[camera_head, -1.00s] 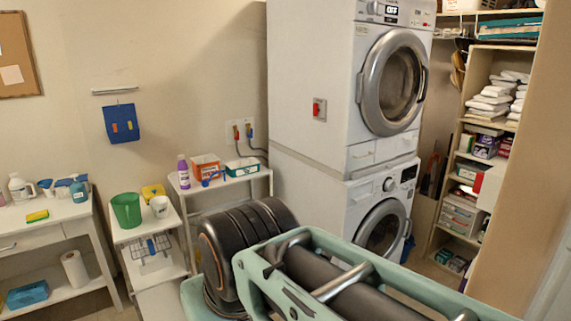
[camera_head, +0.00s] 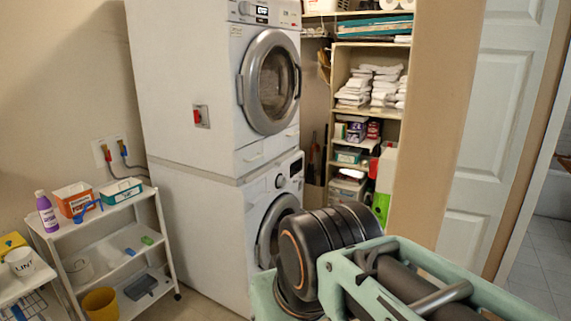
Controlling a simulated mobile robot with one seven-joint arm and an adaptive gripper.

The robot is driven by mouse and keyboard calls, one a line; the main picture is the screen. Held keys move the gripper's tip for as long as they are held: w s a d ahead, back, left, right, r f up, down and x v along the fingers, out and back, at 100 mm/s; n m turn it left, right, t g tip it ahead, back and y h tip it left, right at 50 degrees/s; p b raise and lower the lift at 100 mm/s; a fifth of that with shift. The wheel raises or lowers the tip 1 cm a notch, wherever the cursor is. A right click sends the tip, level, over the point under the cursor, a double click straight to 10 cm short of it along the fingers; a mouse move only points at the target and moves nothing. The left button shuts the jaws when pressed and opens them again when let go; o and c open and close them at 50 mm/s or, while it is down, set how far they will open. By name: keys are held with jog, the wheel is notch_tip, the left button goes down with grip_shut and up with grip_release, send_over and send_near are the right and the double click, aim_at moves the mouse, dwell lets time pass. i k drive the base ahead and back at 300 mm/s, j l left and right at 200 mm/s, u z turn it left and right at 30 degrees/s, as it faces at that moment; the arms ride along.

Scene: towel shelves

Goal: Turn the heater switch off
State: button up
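A red switch (camera_head: 197,117) sits on a small grey plate on the left side wall of the upper white machine (camera_head: 180,60). It is the only switch of this kind that I make out; I see no label saying heater, and its on or off position is too small to tell. My own arm fills the bottom right of the view, in front of the lower machine (camera_head: 200,230). The end of my arm with my gripper is not seen, and nothing of mine touches the switch.
A white rack (camera_head: 158,215) with bottles and boxes stands left of the machines. Wall sockets with plugs (camera_head: 108,150) are behind it.

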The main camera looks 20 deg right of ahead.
aim_at(374, 167)
jog(key=z, duration=1.2)
jog(key=j+z, duration=0.25)
jog(key=j, duration=0.25)
jog(key=j+z, duration=0.3)
jog(key=j, duration=0.2)
